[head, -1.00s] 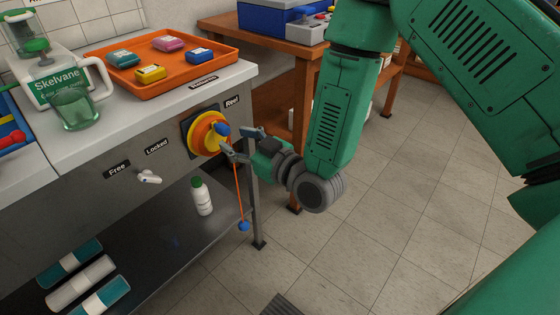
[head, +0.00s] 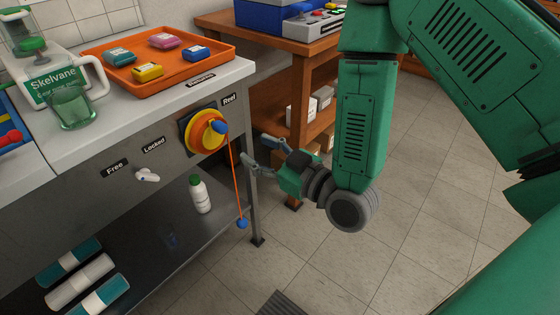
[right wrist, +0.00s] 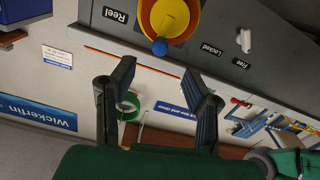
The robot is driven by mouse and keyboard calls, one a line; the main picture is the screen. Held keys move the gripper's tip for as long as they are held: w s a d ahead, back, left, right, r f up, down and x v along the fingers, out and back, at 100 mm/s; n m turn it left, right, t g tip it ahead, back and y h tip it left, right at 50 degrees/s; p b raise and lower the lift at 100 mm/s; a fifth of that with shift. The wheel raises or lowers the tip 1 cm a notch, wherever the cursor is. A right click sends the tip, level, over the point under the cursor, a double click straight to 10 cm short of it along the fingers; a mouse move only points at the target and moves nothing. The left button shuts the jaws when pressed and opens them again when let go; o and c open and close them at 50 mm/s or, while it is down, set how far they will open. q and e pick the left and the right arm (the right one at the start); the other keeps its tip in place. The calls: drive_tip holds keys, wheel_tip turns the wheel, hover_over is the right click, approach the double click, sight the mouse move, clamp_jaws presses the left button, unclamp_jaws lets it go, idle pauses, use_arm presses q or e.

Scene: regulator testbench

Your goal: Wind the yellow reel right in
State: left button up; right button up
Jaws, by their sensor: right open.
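The yellow reel (head: 207,133) with an orange rim is mounted on the grey bench front, below the "Reel" label. Its blue crank knob (head: 220,127) sits at the right side of its face. An orange cord (head: 235,180) hangs down from the reel to a blue bead (head: 242,223) well below. My right gripper (head: 257,150) is open and empty, to the right of and below the knob, apart from it. In the right wrist view the reel (right wrist: 168,15) and the knob (right wrist: 160,46) show beyond the open fingers. My left gripper is not in view.
A white switch (head: 147,175) sits below the "Free" and "Locked" labels; its setting is unclear. An orange tray (head: 213,68) with several coloured blocks lies on the bench top. A bottle (head: 200,195) stands on the shelf below. A wooden bench (head: 300,55) stands behind my right arm.

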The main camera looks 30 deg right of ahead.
sight(225, 130)
drive_tip(key=shift+b+v, duration=0.3)
drive_tip(key=shift+v, duration=2.35)
drive_tip(key=shift+n, duration=0.7)
drive_tip(key=p+x, duration=0.1)
drive_tip(key=x, duration=0.4)
drive_tip(key=p+x, duration=0.1)
drive_tip(key=x, duration=0.5)
drive_tip(key=r+p+x, duration=0.1)
drive_tip(key=x, duration=0.4)
drive_tip(key=shift+w+a, duration=0.25)
drive_tip(key=shift+a, duration=0.1)
clamp_jaws()
